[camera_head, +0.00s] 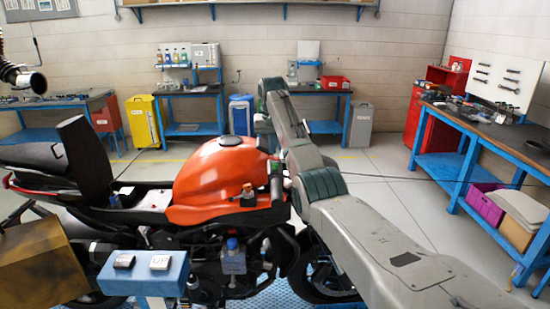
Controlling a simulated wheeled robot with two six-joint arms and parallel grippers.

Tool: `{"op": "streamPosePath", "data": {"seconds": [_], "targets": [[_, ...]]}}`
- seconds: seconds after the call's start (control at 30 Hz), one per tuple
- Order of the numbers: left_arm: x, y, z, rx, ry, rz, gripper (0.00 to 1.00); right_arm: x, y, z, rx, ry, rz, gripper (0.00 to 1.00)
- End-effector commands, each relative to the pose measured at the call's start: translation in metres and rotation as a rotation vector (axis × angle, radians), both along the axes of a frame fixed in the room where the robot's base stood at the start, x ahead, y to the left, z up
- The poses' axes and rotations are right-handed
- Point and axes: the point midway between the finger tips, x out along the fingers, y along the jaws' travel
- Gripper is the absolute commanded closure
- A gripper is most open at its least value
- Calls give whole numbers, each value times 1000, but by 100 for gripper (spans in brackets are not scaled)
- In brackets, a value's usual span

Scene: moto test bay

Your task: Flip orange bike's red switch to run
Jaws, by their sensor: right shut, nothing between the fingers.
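The orange bike stands in the middle, with its orange tank (218,170) facing me and its dark seat (84,150) to the left. My right arm comes in from the lower right and bends down at the bike's handlebar area. My right gripper (266,143) is at the end of that arm, just behind the right side of the tank. It is small and partly hidden by the arm and the bike; it is shut and empty. I cannot make out the red switch or its position; the handlebar area is largely covered by my arm. My left gripper is not in view.
A blue button box (145,272), one button marked UP, stands at the front left beside a brown box (40,262). Blue workbenches line the back wall and right side, one bench (490,135) bearing tools. Open floor lies right of my arm.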

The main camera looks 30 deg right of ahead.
Motion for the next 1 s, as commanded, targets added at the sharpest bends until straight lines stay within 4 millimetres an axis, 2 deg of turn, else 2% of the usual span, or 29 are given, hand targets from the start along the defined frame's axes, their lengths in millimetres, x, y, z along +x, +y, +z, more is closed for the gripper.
{"op": "streamPosePath", "data": {"seconds": [0.8,1.0], "targets": [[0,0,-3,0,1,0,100,0,0,-12,0,1,-1,100],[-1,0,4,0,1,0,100,0,0,-2,-1,-1,0,100]]}}
